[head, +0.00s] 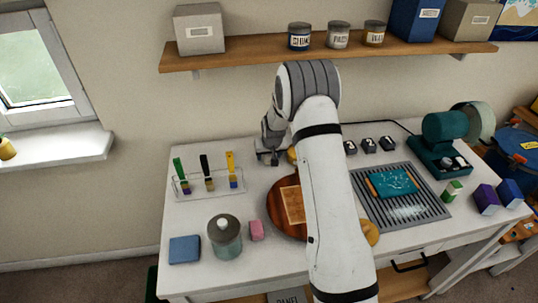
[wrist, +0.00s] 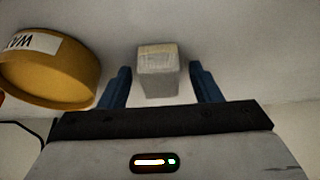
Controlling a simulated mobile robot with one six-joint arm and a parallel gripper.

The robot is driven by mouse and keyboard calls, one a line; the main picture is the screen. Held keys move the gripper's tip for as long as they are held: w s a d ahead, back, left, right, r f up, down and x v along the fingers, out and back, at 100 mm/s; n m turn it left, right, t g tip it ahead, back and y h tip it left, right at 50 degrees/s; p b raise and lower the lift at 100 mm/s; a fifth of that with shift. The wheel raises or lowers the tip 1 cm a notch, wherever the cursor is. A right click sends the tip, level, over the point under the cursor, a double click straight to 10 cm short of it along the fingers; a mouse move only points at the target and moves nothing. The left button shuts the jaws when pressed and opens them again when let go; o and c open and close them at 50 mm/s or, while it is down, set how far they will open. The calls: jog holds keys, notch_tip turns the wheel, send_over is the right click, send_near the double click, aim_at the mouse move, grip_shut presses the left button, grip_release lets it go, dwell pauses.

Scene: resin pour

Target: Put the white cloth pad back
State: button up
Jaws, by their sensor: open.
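A small whitish-grey block (wrist: 157,82) with a paler, yellowish top lies on the white surface in the wrist view; it looks like the white cloth pad, though I cannot confirm its material. My gripper (wrist: 160,68) is open, with one blue finger on each side of the block and a visible gap on both sides. In the head view my gripper (head: 268,156) is low over the back of the white table, left of my arm. The pad cannot be made out in the head view.
A yellow can (wrist: 48,75) with a partly visible label stands close left of my gripper in the wrist view. On the table (head: 180,225) are a brush rack (head: 210,190), a lidded jar (head: 224,240), a round wooden board (head: 275,207) and a grooved tray (head: 425,210). A shelf (head: 260,56) hangs above.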

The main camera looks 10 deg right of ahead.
jog(key=s+r+b, duration=0.2)
jog(key=s+r, duration=1.9)
jog(key=r, duration=0.2)
jog(key=s+r, duration=0.2)
jog(key=s, duration=1.9)
jog(key=shift+r+g, duration=0.25)
jog(key=shift+g, duration=0.15)
jog(key=shift+a, duration=0.1)
jog(key=shift+f+b, duration=0.35)
jog(key=shift+b, duration=0.15)
